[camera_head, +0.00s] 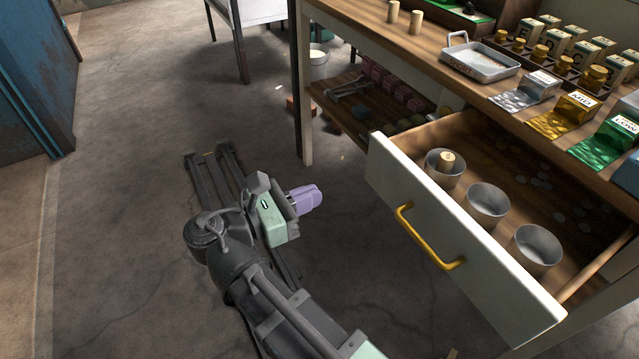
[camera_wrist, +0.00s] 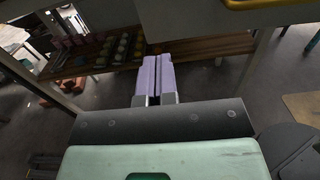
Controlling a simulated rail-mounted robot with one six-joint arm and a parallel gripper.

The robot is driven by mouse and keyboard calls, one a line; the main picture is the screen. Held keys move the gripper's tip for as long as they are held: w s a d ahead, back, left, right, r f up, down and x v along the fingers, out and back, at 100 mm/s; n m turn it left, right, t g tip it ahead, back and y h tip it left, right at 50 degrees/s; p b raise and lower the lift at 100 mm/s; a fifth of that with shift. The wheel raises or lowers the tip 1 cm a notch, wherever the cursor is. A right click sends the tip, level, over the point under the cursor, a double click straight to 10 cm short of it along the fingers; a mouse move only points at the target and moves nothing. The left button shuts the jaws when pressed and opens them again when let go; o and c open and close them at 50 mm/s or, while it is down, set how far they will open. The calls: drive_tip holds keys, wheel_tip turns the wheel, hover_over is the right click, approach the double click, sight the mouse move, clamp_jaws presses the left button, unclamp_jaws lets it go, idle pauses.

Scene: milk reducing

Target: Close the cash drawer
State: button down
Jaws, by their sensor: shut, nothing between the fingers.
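The cash drawer (camera_head: 455,235) is pulled out from the wooden counter, with a white front and a yellow handle (camera_head: 425,240). In the wrist view the drawer front (camera_wrist: 190,18) and part of the yellow handle (camera_wrist: 258,4) show at the top edge. Inside the drawer stand three metal cups (camera_head: 487,203), one with a cork-coloured piece in it, and scattered coins. My gripper (camera_head: 318,194) has purple fingers shut together and empty. It is left of the drawer front, apart from it. In the wrist view my gripper (camera_wrist: 159,58) points toward the lower shelf.
The counter top (camera_head: 345,18) holds a metal tray (camera_head: 480,62), labelled cartons and coloured cloth-like sheets. A lower shelf (camera_head: 345,112) with several items is under the counter. A bucket (camera_head: 318,63) stands behind a counter leg (camera_head: 303,100). The floor left of the drawer is mostly clear.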

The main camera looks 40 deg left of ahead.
sight(377, 170)
drive_tip(key=x, duration=1.2)
